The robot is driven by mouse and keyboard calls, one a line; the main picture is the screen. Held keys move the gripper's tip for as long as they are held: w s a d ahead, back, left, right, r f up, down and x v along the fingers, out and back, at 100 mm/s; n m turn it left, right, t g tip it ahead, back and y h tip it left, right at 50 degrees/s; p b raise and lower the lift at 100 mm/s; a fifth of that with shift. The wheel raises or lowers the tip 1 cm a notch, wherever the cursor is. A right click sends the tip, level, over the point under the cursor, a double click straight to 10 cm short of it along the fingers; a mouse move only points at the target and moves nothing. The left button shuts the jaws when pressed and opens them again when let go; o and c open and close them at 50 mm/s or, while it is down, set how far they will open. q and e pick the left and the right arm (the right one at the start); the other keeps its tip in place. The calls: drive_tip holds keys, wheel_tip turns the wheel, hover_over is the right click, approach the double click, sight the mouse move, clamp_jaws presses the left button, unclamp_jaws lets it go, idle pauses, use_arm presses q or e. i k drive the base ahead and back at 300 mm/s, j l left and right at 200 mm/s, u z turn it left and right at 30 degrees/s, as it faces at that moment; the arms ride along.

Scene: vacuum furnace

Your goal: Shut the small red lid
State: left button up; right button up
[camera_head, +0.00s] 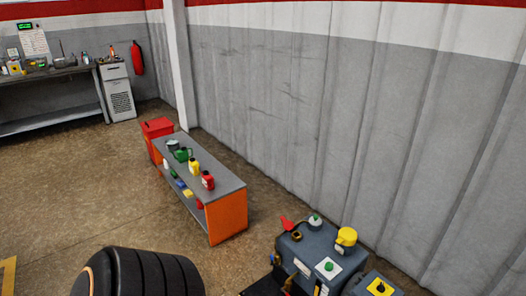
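A small red lid (287,223) shows at the upper left edge of a dark grey machine (320,252) in the lower right of the head view. It sticks up at a tilt and looks raised, but it is too small to tell its hinge. Beside it are a yellow-and-black fitting (296,236), a round grey-white cap with a green top (315,221) and a yellow cap (346,237). A green button on a white plate (328,268) is nearer me. I see neither of my grippers clearly in this view.
A grey-topped orange bench (228,222) with bottles and cans stands left of the machine, with a red bin (157,128) behind it. Black tyres (150,272) are at the lower left. A corrugated wall (290,90) runs behind. Open floor (90,200) lies left of the bench.

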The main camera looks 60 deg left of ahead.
sight(288, 226)
drive_tip(key=j+u, duration=0.4)
drive_tip(key=j, duration=1.45)
drive_tip(key=i+j+u, duration=0.1)
drive_tip(key=j, duration=0.2)
drive_tip(key=i+j+u, duration=0.1)
drive_tip(key=j, duration=0.2)
drive_tip(key=i+j, duration=0.2)
drive_tip(key=i+j+u, duration=0.15)
drive_tip(key=i+j, duration=0.25)
